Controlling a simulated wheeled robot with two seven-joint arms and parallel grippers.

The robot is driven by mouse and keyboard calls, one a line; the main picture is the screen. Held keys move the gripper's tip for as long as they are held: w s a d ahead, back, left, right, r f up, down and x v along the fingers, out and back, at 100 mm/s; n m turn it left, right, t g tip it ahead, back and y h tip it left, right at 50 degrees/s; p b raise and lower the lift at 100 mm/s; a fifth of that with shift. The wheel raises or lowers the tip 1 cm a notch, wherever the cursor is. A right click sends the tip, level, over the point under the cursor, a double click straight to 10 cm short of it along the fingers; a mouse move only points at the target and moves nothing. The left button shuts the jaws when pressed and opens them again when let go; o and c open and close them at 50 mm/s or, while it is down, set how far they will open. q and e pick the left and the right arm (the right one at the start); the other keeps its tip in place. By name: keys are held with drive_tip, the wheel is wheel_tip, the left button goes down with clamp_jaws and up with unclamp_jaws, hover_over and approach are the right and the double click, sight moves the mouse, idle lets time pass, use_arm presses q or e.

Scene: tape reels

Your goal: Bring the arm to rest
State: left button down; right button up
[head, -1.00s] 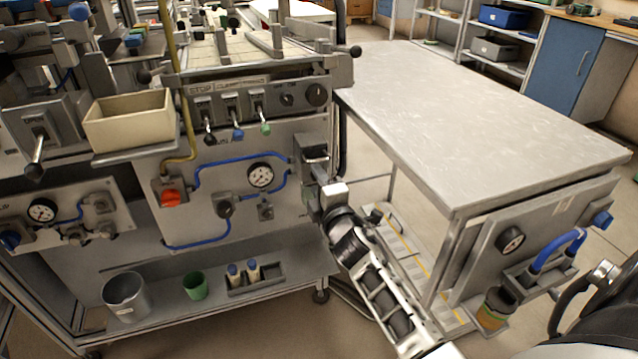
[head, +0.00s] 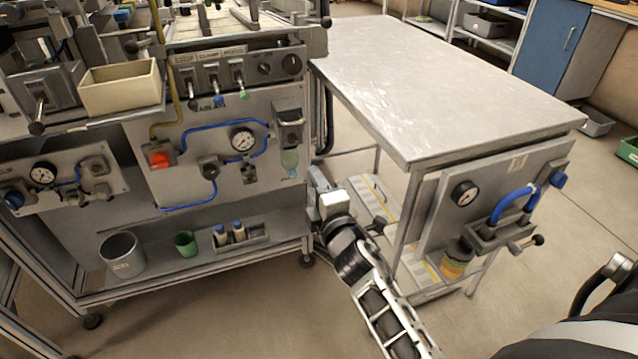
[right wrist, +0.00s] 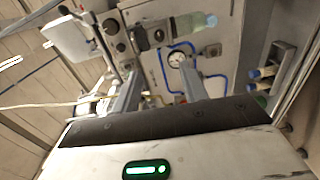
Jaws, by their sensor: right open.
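My right arm reaches up from the bottom of the head view. Its gripper (head: 314,178) is beside the machine's right front corner, just below and right of a grey holder (head: 289,112) with a pale green bottle (head: 290,162) in it. In the right wrist view the two fingers (right wrist: 158,90) stand apart with nothing between them. The bottle also shows there (right wrist: 196,22), beyond the fingers and apart from them. My left gripper is in neither current view.
A metal-topped table (head: 440,90) stands right of the machine. Its end panel has a gauge and a blue handle (head: 515,205). A lower shelf holds a grey cup (head: 122,253), a green cup (head: 186,244) and small bottles in a rack. Open floor lies in front.

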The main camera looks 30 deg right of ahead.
use_arm(q)
drive_tip(key=shift+w+r, duration=0.2)
drive_tip(key=shift+w, duration=0.05)
drive_tip(key=r+p, duration=0.1)
drive_tip(key=p, duration=0.2)
drive_tip(key=r+p, duration=0.1)
drive_tip(key=p, duration=0.2)
drive_tip(key=r+p, duration=0.1)
drive_tip(key=p, duration=0.2)
drive_tip(key=shift+s+a+r+g, duration=0.15)
drive_tip(key=shift+a+g, duration=0.2)
drive_tip(key=shift+g, duration=0.05)
use_arm(e)
drive_tip(key=s+a+f+m+g+y, duration=0.1)
drive_tip(key=s+a+m+g+y, duration=0.2)
drive_tip(key=s+a+m, duration=0.3)
drive_tip(key=s+a+m+g+y, duration=0.3)
drive_tip(key=s+a+m, duration=0.4)
drive_tip(key=s, duration=0.8)
drive_tip(key=shift+s+a+f+m+g+y, duration=0.15)
drive_tip(key=shift+f+m+g+y, duration=0.2)
drive_tip(key=shift+g, duration=0.25)
